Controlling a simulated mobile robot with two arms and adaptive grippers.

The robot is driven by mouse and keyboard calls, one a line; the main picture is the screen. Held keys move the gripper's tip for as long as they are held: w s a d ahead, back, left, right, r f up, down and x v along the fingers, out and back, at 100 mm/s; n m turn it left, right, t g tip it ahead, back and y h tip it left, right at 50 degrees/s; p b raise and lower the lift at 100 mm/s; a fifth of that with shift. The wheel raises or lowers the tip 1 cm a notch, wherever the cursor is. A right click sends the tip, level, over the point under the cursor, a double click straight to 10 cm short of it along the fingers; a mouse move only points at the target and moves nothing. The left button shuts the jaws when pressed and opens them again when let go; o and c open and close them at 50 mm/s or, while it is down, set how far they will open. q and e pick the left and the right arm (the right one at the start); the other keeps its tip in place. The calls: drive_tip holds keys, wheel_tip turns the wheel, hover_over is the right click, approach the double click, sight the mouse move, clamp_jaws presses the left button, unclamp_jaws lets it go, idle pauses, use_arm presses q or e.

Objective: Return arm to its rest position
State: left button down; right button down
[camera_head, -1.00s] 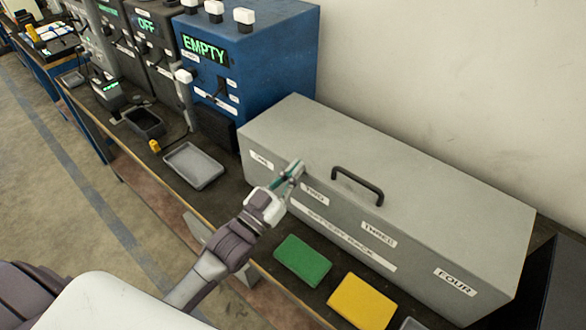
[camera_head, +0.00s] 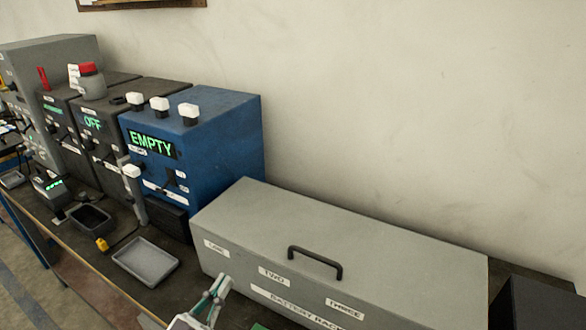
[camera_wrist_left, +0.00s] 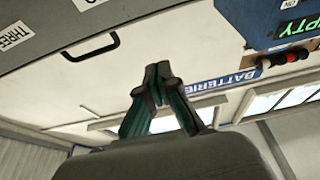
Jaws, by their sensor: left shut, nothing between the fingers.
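My left gripper (camera_head: 214,297) shows at the bottom of the head view, in front of the grey battery rack box (camera_head: 360,240). Its fingers are together with nothing between them. The left wrist view shows the same shut fingers (camera_wrist_left: 153,80) from close up. The box is closed and has a black handle (camera_head: 315,262) and labels ONE, TWO and THREE; the handle (camera_wrist_left: 90,48) is also in the wrist view. Most of the left arm is below the head view. My right gripper is not in view.
A blue machine reading EMPTY (camera_head: 152,146) stands left of the box, with dark machines beyond it. A grey tray (camera_head: 146,262) lies on the bench before it. A darker tray (camera_head: 90,218) and a yellow item (camera_head: 102,244) are farther left. A wall runs behind.

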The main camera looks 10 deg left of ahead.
use_arm(q)
drive_tip(key=s+f+g+y, duration=0.1)
drive_tip(key=f+g, duration=0.2)
drive_tip(key=f, duration=0.1)
drive_tip(key=s+d+f+n+g+y, duration=0.1)
drive_tip(key=f+g+y, duration=0.1)
drive_tip(key=f+g, duration=0.1)
drive_tip(key=s+f+g+y, duration=0.1)
drive_tip(key=f+g, duration=0.2)
drive_tip(key=f, duration=0.1)
drive_tip(key=shift+s+d+f+y, duration=0.15)
drive_tip(key=shift+d+f+y, duration=0.1)
drive_tip(key=shift+f+y, duration=0.1)
drive_tip(key=s+a+f+g+y, duration=0.1)
drive_tip(key=s+f+g, duration=0.1)
drive_tip(key=s+g, duration=0.3)
drive_tip(key=s+f+g+y, duration=0.1)
drive_tip(key=s+f+g, duration=0.2)
drive_tip(key=s, duration=0.5)
wheel_tip(320, 180, down, 27)
drive_tip(key=s+g, duration=0.2)
drive_tip(key=s+a+f, duration=0.3)
drive_tip(key=s+f, duration=1.2)
drive_tip(key=s, duration=0.1)
drive_tip(key=shift+s+g, duration=0.15)
drive_tip(key=shift+g, duration=0.25)
